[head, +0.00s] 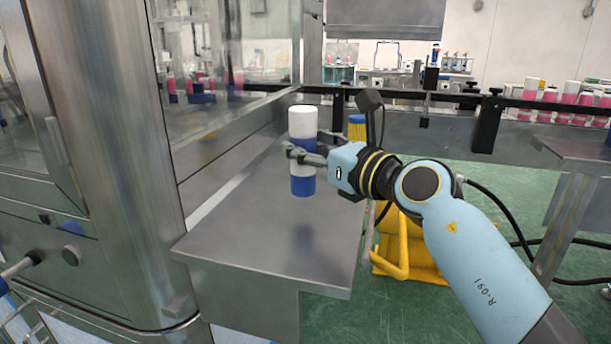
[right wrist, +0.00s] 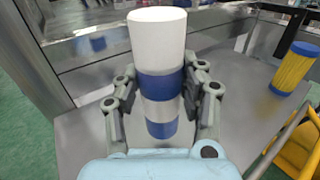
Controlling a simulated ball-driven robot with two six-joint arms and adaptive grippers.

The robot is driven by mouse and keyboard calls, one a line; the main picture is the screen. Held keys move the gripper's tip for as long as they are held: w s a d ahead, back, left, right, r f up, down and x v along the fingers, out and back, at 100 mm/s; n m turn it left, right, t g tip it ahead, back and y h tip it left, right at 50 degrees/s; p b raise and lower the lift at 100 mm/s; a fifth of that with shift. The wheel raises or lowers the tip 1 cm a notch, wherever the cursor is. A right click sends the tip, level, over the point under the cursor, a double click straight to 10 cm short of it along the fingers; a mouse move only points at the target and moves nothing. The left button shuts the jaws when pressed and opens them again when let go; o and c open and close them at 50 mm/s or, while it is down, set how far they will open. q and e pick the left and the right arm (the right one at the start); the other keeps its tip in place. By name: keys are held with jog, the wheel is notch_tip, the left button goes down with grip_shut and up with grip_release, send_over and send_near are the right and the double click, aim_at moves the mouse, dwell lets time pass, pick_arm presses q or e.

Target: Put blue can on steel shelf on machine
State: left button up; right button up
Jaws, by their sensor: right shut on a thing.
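The blue can (head: 302,124), with a white top and blue and white bands, is upright at the steel shelf (head: 265,235) on the machine. My right gripper (head: 303,155) is shut on the can's middle from the right. In the right wrist view the can (right wrist: 157,45) stands between the two fingers of the gripper (right wrist: 162,105), upright along the picture. The can's base is over the shelf surface; I cannot tell for sure whether it touches. My left gripper is not clearly in view.
A yellow can with a blue top (right wrist: 295,68) stands on the shelf behind the gripper. The machine's steel wall and glass (head: 225,75) bound the shelf on the left. A yellow frame (head: 410,250) stands below right. The shelf's front part is bare.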

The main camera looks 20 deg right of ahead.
aim_at(312, 172)
jog(key=shift+f+b, duration=0.9)
jog(key=shift+f, duration=1.1)
jog(key=shift+f, duration=0.1)
jog(key=o, duration=1.3)
jog(key=shift+f, duration=0.1)
jog(key=shift+c, duration=0.2)
jog(key=shift+s+r, duration=0.1)
jog(key=shift+r, duration=0.1)
jog(key=v, duration=1.1)
jog(key=shift+f+p, duration=0.1)
jog(key=shift+p, duration=0.3)
jog(key=shift+s+d, duration=0.1)
jog(key=shift+s, duration=0.3)
